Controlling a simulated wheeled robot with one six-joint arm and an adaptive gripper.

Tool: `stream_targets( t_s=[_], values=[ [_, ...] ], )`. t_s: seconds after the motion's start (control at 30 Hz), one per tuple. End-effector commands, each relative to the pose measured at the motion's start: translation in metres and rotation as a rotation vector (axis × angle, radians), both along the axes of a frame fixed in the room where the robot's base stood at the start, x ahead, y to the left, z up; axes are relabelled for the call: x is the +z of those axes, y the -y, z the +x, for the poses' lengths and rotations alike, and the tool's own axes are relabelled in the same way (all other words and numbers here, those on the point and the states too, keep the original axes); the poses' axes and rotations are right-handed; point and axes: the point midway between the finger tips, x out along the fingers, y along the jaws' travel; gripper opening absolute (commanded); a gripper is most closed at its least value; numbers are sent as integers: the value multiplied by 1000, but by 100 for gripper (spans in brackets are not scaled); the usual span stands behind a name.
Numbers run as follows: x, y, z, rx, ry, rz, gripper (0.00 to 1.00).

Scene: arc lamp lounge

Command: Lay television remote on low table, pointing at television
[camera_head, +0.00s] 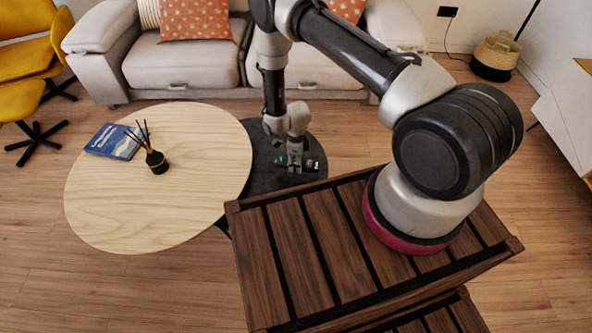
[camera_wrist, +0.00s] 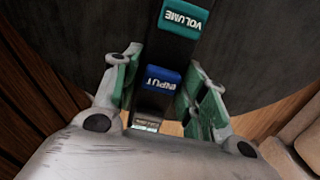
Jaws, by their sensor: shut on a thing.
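The television remote (camera_wrist: 181,50) is dark, with a green VOLUME button and a blue INPUT button, and runs between my fingers in the wrist view. My gripper (camera_wrist: 165,82) is shut on it, with a green-padded finger on either side. In the head view my gripper (camera_head: 292,160) is over a dark round tabletop (camera_head: 262,183), beside a light wood oval low table (camera_head: 160,205). The remote is mostly hidden there, and I cannot tell whether it touches the dark top. No television is recognisable in either view.
A blue book (camera_head: 112,141) and a dark reed diffuser (camera_head: 157,162) stand on the back left of the wood table. Its front and middle are clear. A pale sofa (camera_head: 185,62) is behind, a yellow chair (camera_head: 28,58) at left, and a white cabinet (camera_head: 572,118) at right.

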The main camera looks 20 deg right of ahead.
Motion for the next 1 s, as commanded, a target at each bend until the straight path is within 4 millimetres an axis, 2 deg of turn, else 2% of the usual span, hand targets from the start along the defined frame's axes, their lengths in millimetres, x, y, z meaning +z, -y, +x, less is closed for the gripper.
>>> stream_targets(
  t_s=[0.17, 0.37, 0.73, 0.77, 0.8, 0.87, 1.0],
  values=[
    [-16, 0, 0, 0, -1, 0, 14],
    [-45, 0, 0, 1, -1, 0, 14],
    [-50, 0, 0, 1, 0, 0, 14],
    [-50, 0, 0, 1, 0, 0, 46],
    [-49, 0, 0, 1, 0, 0, 53],
    [-49, 0, 0, 1, 0, 0, 64],
    [-49, 0, 0, 1, 0, 0, 64]
  ],
)
